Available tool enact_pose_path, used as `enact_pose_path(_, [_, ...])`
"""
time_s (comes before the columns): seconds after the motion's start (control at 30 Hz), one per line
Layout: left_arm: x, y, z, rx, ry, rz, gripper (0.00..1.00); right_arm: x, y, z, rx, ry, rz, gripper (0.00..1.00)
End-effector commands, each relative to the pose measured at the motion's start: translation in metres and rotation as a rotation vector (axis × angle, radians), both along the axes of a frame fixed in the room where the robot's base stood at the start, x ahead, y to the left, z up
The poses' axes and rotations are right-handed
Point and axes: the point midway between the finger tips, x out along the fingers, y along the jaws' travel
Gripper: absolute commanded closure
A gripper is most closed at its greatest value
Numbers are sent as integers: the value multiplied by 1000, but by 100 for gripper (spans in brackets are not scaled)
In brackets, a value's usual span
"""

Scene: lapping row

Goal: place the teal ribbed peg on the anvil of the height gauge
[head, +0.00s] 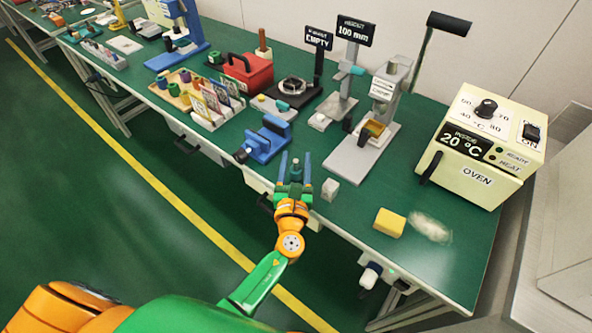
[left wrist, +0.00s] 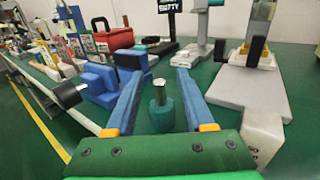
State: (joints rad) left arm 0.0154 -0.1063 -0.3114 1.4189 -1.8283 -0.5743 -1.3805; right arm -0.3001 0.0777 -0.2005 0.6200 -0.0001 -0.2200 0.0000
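The teal ribbed peg (head: 296,170) stands upright near the table's front edge, with a pale metal tip. In the left wrist view the peg (left wrist: 162,112) is between the two blue fingers, with a gap on each side. My left gripper (head: 296,158) is open around it, holding nothing. The height gauge (head: 346,84) stands farther back and right, its readout (head: 355,30) showing 100 mm. Its low pale base (head: 321,121) faces the front; the anvil is too small to make out clearly. The gauge also shows in the left wrist view (left wrist: 198,45). My right gripper is not in view.
A blue vise (head: 266,140) is left of the peg, and a small white block (head: 330,190) is close on its right. A lever press (head: 372,135) stands behind right. A yellow sponge (head: 389,222) and the oven (head: 482,145) are farther right.

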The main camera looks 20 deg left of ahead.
Motion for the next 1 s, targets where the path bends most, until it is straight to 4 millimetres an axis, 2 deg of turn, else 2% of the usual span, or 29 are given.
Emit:
enact_pose_path(0.03, [0,0,0,0,0,0,58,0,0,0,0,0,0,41])
enact_pose_path(0.2, [0,0,0,0,0,0,100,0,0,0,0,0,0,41])
enact_pose_path(0.53, [0,0,1,-1,0,0,100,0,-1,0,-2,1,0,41])
enact_pose_path(0.67, [0,0,11,-2,-3,1,100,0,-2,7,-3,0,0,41])
enact_pose_path(0.8, [-2,1,43,-3,-3,2,100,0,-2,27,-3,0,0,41])
enact_pose_path(1.0, [-47,17,100,-2,0,1,100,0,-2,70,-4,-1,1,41])
